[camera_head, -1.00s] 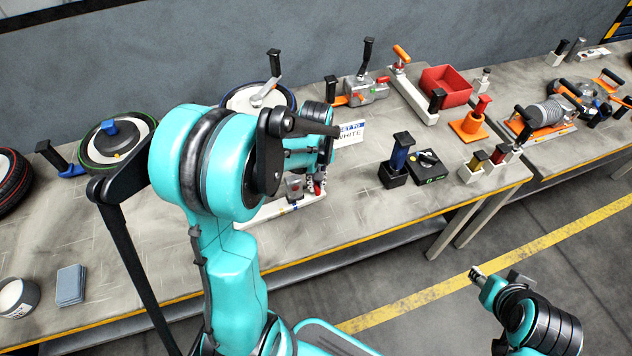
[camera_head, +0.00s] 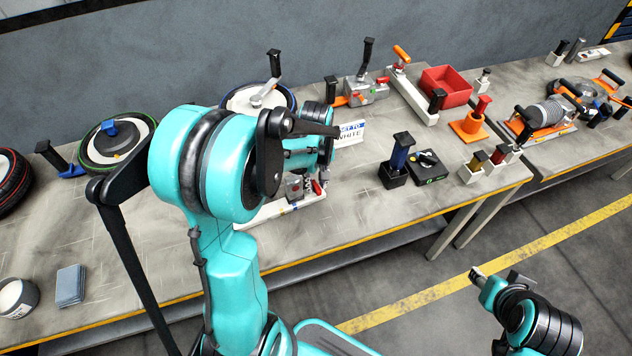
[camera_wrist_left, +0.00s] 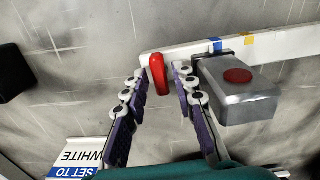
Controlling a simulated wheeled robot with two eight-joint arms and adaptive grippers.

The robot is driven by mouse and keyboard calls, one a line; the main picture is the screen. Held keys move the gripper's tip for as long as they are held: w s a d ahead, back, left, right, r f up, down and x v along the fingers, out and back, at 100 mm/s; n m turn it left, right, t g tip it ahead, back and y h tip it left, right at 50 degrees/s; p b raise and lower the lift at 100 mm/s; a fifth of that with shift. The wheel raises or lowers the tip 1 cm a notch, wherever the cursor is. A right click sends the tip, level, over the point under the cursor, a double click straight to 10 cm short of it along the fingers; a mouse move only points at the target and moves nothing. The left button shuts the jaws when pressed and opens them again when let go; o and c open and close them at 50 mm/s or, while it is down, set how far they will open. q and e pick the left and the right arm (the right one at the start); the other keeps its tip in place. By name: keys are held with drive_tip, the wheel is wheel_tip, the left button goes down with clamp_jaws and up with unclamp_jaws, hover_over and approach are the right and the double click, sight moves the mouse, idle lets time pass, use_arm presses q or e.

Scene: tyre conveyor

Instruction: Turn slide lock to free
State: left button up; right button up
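The slide lock is a white rail (camera_wrist_left: 278,44) with a grey block (camera_wrist_left: 232,95) that has a red dot on top, a red lever (camera_wrist_left: 158,74), and blue and yellow marks. In the head view the rail (camera_head: 268,214) lies on the bench, partly hidden behind my left arm. My left gripper (camera_wrist_left: 158,72) is open, its purple-padded fingers spread on either side of the red lever, with visible gaps. It also shows small in the head view (camera_head: 318,181). My right gripper (camera_head: 475,273) is low at the right, over the floor, away from the bench; its fingers are too small to read.
A "SET TO WHITE" card (camera_head: 349,133) stands behind the slide lock. A blue-and-black handle unit (camera_head: 399,160) and a black box (camera_head: 427,167) stand to the right. Wheels (camera_head: 117,141) are at the back left.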

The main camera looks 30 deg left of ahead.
sight(316, 185)
use_arm(q)
drive_tip(key=shift+r, duration=0.15)
wheel_tip(316, 185, up, 12)
idle(0.6)
idle(0.4)
